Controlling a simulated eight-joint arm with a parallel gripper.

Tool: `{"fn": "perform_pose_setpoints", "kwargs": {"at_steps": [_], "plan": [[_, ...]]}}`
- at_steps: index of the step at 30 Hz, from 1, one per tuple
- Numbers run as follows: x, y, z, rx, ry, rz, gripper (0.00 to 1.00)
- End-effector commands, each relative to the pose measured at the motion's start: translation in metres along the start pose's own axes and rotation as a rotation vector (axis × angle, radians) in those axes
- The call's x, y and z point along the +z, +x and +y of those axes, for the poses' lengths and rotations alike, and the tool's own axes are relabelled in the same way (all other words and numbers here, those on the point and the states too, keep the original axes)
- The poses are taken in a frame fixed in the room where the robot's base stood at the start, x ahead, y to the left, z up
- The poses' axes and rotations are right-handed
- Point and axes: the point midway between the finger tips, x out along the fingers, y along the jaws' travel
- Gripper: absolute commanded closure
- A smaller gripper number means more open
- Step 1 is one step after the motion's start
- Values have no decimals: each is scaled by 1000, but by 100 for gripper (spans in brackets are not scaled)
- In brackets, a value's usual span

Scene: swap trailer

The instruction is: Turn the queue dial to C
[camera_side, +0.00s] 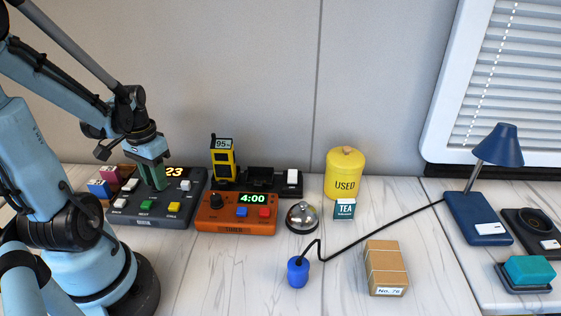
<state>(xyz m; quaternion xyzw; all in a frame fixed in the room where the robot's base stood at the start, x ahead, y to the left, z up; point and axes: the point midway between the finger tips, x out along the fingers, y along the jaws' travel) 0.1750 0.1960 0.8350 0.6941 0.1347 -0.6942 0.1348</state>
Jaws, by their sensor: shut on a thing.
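The queue box (190,205) is a dark grey console at the left of the table, with a lit display (177,172) reading 23. It has white, green and yellow buttons along its front. My gripper (154,184) has green fingers that point down onto the upper middle of the box. The fingers are shut on the queue dial, which they hide. I cannot read the dial's pointer or its letters.
An orange timer (236,226) reading 4:00 stands just right of the box. A yellow handheld device (223,163) stands behind it. Small pink and blue blocks (100,187) lie to the left. A bell (302,216), yellow USED jar (345,176) and carton (386,267) stand further right.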

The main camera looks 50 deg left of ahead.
Motion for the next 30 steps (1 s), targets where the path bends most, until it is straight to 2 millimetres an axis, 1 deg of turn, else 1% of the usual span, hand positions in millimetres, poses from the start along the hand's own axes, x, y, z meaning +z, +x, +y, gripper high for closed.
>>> {"fn": "perform_pose_setpoints", "kwargs": {"at_steps": [6, 13, 21, 30], "plan": [[0, 0, 0, 0, 163, 0, 100], [0, 0, 0, 0, 279, 0, 100], [0, 0, 0, 0, 336, 0, 100], [0, 0, 0, 0, 341, 0, 100]]}}
